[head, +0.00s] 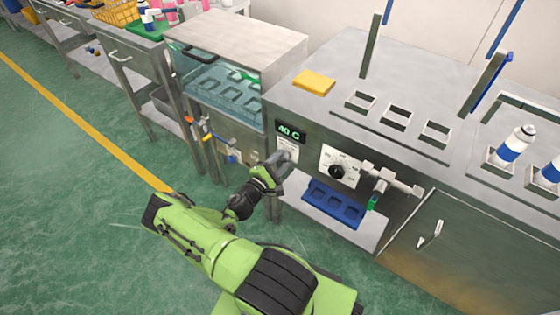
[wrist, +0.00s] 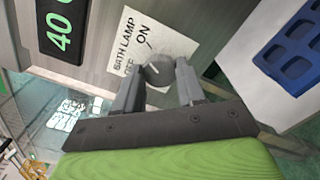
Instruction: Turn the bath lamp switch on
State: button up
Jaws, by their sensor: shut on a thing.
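The bath lamp switch (wrist: 157,71) is a small grey round knob on a white label (wrist: 136,24) reading BATH LAMP, with ON and OFF marks. My gripper (wrist: 160,80) has one finger on each side of the knob and is shut on it in the wrist view. A light mark shows on the knob, but I cannot tell which setting it points to. In the head view my gripper (head: 277,163) reaches the front panel below the 40 C display (head: 289,132). The knob is hidden there by the gripper; part of the white label (head: 288,146) shows.
A dial with a black knob (head: 337,171) and a metal valve (head: 381,185) are right of my gripper. A blue tray (head: 333,204) lies on the shelf below. A glass-fronted water bath (head: 222,95) stands left. Green floor (head: 90,200) is clear at left.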

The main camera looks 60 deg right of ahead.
jog(key=shift+m, duration=0.4)
jog(key=o, duration=1.1)
jog(key=shift+c, duration=0.2)
jog(key=w+a+p, duration=0.2)
jog(key=a+p, duration=0.1)
jog(key=a, duration=1.2)
jog(key=shift+w+a, duration=0.2)
jog(key=shift+a, duration=0.1)
